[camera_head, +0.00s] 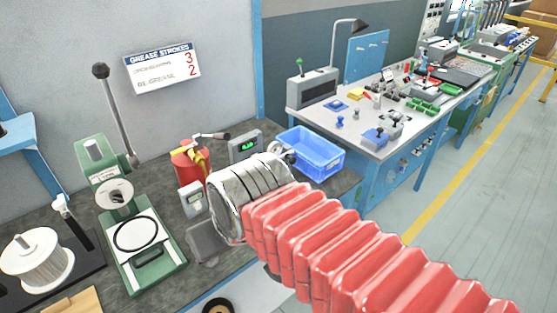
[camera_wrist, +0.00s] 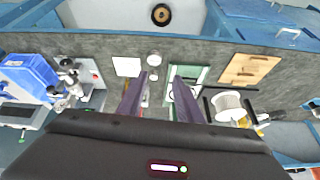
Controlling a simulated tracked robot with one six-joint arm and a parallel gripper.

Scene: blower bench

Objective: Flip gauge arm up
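In the head view, a grey box with a green digital display (camera_head: 246,146) stands on the bench behind my arm, left of the blue crate. A small metal fixture (camera_head: 284,152) beside the crate is partly hidden by my arm. In the wrist view, a silver and black fixture (camera_wrist: 68,78) sits near the crate at the left; I cannot tell which part is the gauge arm or its angle. My gripper (camera_wrist: 160,74) has two dark fingers spread apart, with nothing held between them, above the bench. In the head view its fingers are hidden behind my arm.
A blue crate (camera_head: 312,152) stands at the bench's right end. A red grease pot (camera_head: 188,162) and a green press (camera_head: 140,240) with a tall lever stand left of my arm. A white spool (camera_head: 36,263) is farther left. Another bench (camera_head: 390,150) stands behind.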

